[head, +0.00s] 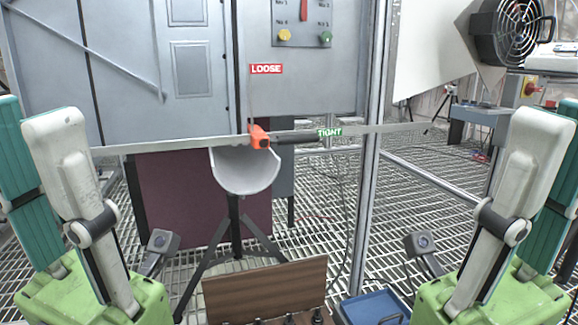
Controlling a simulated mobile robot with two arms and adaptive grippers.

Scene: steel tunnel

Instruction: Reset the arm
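A long thin metal arm (180,144) runs almost level across the middle of the head view, its right end slightly higher. An orange block (260,137) sits on it near its middle, with a dark sleeve (293,137) just to the right. A green TIGHT label (329,132) is at the sleeve's right end. A red LOOSE label (266,69) is higher, on the grey cabinet. A pale half-round trough (246,172) is below the block. My two arms stand folded at the left and right edges, apart from the metal arm. I cannot make out either gripper's fingers.
A brown board (265,291) stands low in front, with a blue tray (373,307) to its right. A metal post (373,110) stands right of the trough. A panel (302,22) with coloured buttons is on the cabinet. Open grating floor (450,200) shows at the right.

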